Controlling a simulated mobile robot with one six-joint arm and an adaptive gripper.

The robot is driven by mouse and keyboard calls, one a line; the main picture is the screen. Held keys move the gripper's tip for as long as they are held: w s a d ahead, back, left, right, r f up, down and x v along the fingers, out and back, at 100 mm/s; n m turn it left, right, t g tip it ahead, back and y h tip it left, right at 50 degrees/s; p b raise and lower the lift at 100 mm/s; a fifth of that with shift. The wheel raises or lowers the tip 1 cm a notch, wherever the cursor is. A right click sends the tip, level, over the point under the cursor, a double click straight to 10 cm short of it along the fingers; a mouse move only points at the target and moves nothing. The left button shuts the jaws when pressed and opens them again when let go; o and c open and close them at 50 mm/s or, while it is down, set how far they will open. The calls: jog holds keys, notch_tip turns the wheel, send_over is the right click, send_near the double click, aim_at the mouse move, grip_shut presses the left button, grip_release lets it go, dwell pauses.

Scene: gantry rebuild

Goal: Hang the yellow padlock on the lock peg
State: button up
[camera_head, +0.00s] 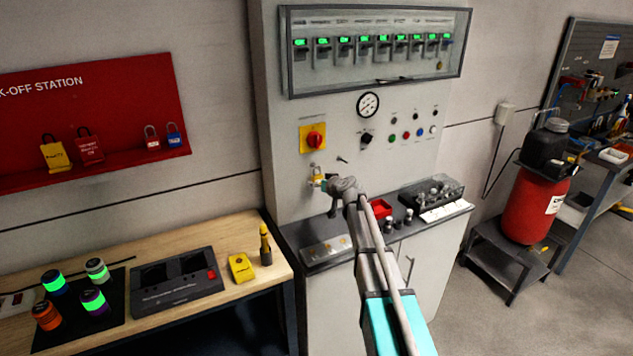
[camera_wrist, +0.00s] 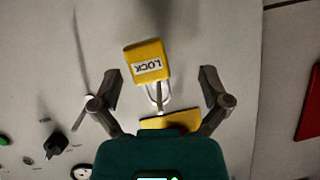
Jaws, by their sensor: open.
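The yellow padlock (camera_wrist: 147,62) is in the middle of the wrist view, its label reading LOCK upside down. Its shackle (camera_wrist: 158,94) points toward the bottom of that picture, at a thin metal piece that seems to be the lock peg. I cannot tell for sure whether the shackle is around it. A yellow plate (camera_wrist: 176,121) lies just below. My gripper (camera_wrist: 162,82) is open, one finger on each side of the padlock, with gaps between. In the head view, my gripper (camera_head: 325,184) is at the grey panel, beside the small yellow padlock (camera_head: 317,172).
A yellow switch plate with a red knob (camera_head: 314,138) is just above. A small lever (camera_head: 342,160) sticks out to the right. The red lock-off board (camera_head: 110,110) hangs at the left above a wooden bench (camera_head: 225,232).

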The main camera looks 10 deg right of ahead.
jog(key=s+d+n+h, duration=0.1)
jog(key=s+d, duration=0.4)
jog(key=s, duration=0.7)
jog(key=shift+d+n, duration=0.35)
jog(key=shift+n, duration=0.15)
jog(key=s+a+f+m+g+h, duration=0.1)
jog(key=s+f+g, duration=0.2)
jog(key=s, duration=0.6)
jog(key=s+a+f+m+g+h, duration=0.1)
jog(key=s+f+g, duration=0.3)
jog(key=s, duration=0.6)
jog(key=s+a+f+m+g+h, duration=0.2)
jog(key=s+a+f+g, duration=0.1)
jog(key=s, duration=0.6)
jog(key=f+g, duration=0.1)
jog(key=g, duration=0.1)
jog(key=shift+s+f+g+h, duration=0.25)
jog(key=shift+s+g+h, duration=0.05)
jog(key=shift+g, duration=0.1)
